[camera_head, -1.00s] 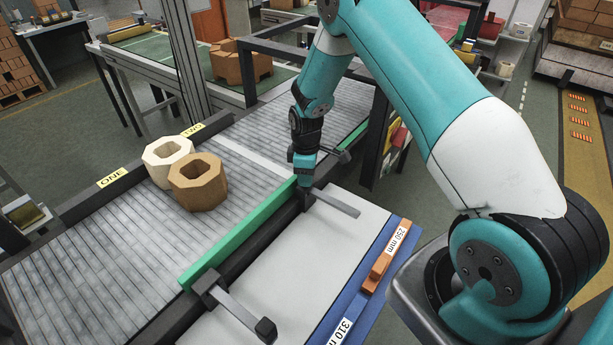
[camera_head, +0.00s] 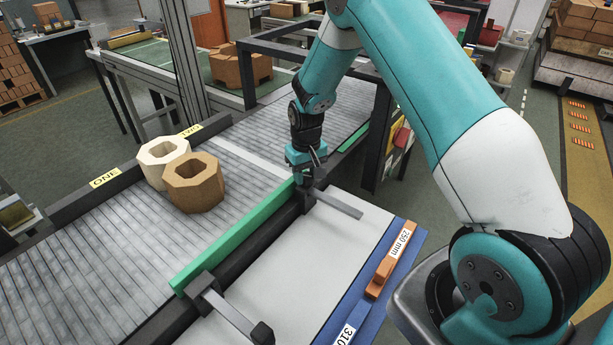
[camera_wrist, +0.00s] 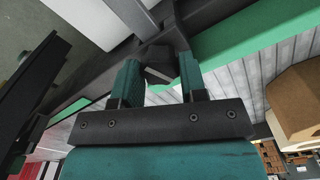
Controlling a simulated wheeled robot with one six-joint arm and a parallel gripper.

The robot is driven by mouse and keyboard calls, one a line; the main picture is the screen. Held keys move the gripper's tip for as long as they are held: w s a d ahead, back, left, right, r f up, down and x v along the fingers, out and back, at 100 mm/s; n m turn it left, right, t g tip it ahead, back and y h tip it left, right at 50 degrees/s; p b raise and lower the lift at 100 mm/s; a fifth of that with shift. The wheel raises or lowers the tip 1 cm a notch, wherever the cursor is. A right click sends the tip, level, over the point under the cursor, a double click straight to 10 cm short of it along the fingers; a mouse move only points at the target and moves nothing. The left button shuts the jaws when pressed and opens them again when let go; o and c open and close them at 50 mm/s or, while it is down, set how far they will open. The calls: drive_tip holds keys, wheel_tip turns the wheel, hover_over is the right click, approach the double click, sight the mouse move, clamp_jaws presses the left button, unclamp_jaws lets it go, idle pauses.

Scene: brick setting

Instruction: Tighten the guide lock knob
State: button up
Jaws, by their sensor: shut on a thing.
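The green guide rail (camera_head: 235,238) runs along the near side of the roller conveyor. A dark clamp with a grey bar (camera_head: 336,204) sits at its far part. My gripper (camera_head: 304,182) is at this clamp, pointing down. In the wrist view my gripper (camera_wrist: 160,77) has its two teal fingers on either side of a dark faceted knob (camera_wrist: 158,73), shut on it. The knob is mostly hidden behind the gripper in the head view. The green guide (camera_wrist: 245,33) also shows behind the fingers in the wrist view.
A second clamp (camera_head: 203,287) with a grey bar sits at the guide's near end. Two octagonal hollow blocks, one cream (camera_head: 155,172) and one tan (camera_head: 194,192), stand on the conveyor. An orange block (camera_head: 384,276) lies on a blue strip (camera_head: 408,252) with length labels.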

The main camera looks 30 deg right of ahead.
sight(306, 176)
drive_tip(key=m+b, duration=0.1)
drive_tip(key=m, duration=0.3)
drive_tip(key=shift+m, duration=0.3)
drive_tip(key=m, duration=0.4)
drive_tip(key=shift+r+b, duration=0.1)
drive_tip(key=shift+b, duration=0.3)
drive_tip(key=shift+m, duration=0.4)
drive_tip(key=o, duration=0.9)
wheel_tip(306, 176, up, 17)
drive_tip(key=shift+r+b, duration=0.2)
drive_tip(key=shift+b, duration=1.05)
